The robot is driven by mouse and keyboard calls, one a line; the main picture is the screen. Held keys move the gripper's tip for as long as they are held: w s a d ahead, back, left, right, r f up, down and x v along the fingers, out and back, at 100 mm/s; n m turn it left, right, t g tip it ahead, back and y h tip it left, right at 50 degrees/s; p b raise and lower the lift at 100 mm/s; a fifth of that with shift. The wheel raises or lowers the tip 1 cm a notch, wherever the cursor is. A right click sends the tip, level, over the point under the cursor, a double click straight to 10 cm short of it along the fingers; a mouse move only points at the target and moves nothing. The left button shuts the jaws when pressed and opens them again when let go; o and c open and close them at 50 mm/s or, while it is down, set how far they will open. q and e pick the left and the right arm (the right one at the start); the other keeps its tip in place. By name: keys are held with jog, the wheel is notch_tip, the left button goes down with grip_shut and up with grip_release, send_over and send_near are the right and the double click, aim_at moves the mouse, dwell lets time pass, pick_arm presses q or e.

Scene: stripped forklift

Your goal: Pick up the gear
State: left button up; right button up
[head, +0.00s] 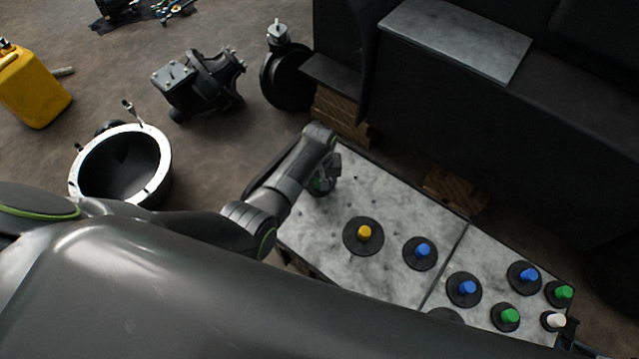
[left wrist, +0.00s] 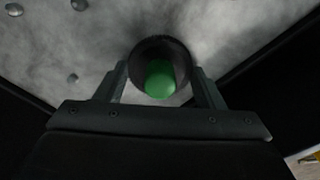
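A small gear, a dark disc (left wrist: 140,58) with a green knob (left wrist: 160,80), sits between the fingers of my left gripper (left wrist: 160,75) in the left wrist view. The fingers stand on either side of the disc with a narrow gap, so the gripper looks open. In the head view my left gripper (head: 322,183) is low over the far left end of the grey table (head: 385,190), and my arm mostly hides the gear there. I do not make out my right gripper.
Other gears stand on the table: one with a yellow knob (head: 364,233), several with blue knobs (head: 423,250), green ones (head: 510,316) and a white one (head: 556,320). The dark forklift body (head: 480,120) rises behind. A round housing (head: 122,165) lies on the floor.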

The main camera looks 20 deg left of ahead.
pick_arm(q)
jog(key=c, duration=0.3)
jog(key=shift+w+r, duration=0.1)
jog(key=shift+r, duration=0.2)
notch_tip(320, 180, up, 8)
jog(key=p, duration=0.2)
jog(key=shift+r+p, duration=0.15)
jog(key=shift+p, duration=0.2)
jog(key=shift+r, duration=0.6)
jog(key=shift+d+f, duration=0.1)
